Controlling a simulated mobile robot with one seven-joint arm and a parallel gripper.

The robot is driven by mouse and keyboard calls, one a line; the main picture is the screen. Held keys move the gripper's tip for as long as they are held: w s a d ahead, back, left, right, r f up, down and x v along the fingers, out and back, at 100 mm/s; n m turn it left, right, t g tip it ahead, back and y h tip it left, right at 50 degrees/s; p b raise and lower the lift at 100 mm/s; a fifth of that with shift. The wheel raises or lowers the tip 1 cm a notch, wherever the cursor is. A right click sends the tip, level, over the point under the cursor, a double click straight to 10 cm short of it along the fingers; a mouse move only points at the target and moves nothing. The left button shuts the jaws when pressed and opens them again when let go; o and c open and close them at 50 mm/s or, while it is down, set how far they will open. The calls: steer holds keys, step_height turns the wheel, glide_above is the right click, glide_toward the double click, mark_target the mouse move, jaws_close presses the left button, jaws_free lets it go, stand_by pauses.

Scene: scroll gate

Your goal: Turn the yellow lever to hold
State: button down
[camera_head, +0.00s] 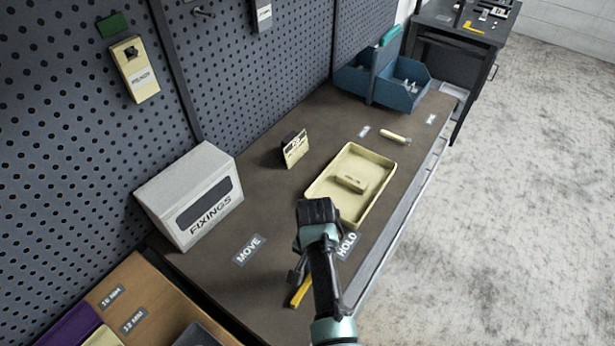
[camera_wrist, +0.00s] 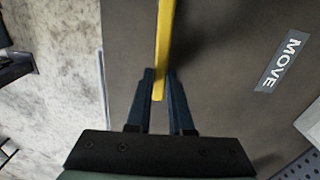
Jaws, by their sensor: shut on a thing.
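The yellow lever (camera_head: 301,292) shows as a short bar near the front of the bench, just below my gripper (camera_head: 297,272). Part of it is hidden by my gripper and arm. In the wrist view, the lever (camera_wrist: 164,38) runs down from the top edge, with its end between the two dark fingers of my gripper (camera_wrist: 159,80), which is shut on it. The HOLD label (camera_head: 347,246) lies to the right of my arm. The MOVE label (camera_head: 248,249) lies to the left, and it also shows at the right of the wrist view (camera_wrist: 283,60).
A cream tray (camera_head: 325,191) with a block inside lies beyond my wrist. A FIXINGS box (camera_head: 192,193) stands at the left by the pegboard. A small upright card (camera_head: 295,149), a pale cylinder (camera_head: 395,137) and blue bins (camera_head: 400,95) are farther back. Bench between FIXINGS and tray is clear.

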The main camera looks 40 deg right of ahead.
steer(key=shift+s+d+m, duration=0.2)
steer(key=shift+m, duration=0.2)
steer(key=c, duration=0.8)
jaws_free()
steer(key=shift+a, duration=0.1)
step_height(320, 180, up, 13)
steer(key=b, duration=0.1)
